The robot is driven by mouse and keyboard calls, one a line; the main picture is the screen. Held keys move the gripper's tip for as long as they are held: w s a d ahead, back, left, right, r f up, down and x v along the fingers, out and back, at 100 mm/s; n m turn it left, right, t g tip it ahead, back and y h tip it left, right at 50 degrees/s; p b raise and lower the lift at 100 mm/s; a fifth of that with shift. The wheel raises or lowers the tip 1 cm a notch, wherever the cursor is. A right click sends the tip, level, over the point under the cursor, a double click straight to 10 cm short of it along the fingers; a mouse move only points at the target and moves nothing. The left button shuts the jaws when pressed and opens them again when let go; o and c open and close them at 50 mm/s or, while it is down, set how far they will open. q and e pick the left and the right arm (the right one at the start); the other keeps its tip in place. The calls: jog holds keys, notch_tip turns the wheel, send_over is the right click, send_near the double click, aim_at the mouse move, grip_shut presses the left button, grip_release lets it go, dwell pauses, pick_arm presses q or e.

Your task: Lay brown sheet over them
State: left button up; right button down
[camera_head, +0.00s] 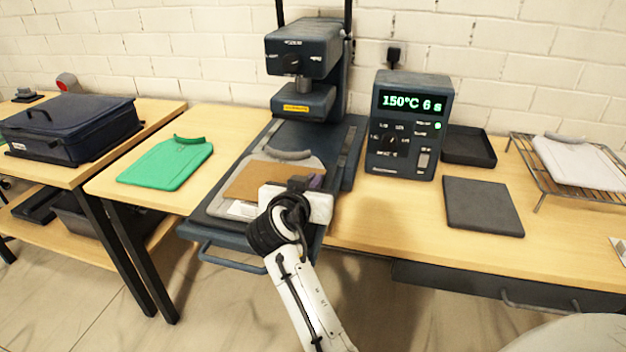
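The brown sheet (257,181) lies flat over a grey folded garment (298,161) on the lower platen of the heat press (211,204). A white piece (240,209) shows at the sheet's front left edge. My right gripper (306,184) is over the right part of the sheet. Its wrist hides its fingers and the sheet's right edge, so I cannot tell whether it is open or holding the sheet. A small purple patch (317,181) shows beside the gripper. My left gripper is not in view.
The press head (303,52) stands raised behind the platen. A controller (408,125) reading 150°C 6 s, a dark pad (483,206) and a black tray (468,146) are to the right. A wire rack (545,183) holds a pale garment. A green folded garment (166,163) lies left.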

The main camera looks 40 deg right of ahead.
dwell(0.3)
jog(key=c, duration=1.9)
grip_release()
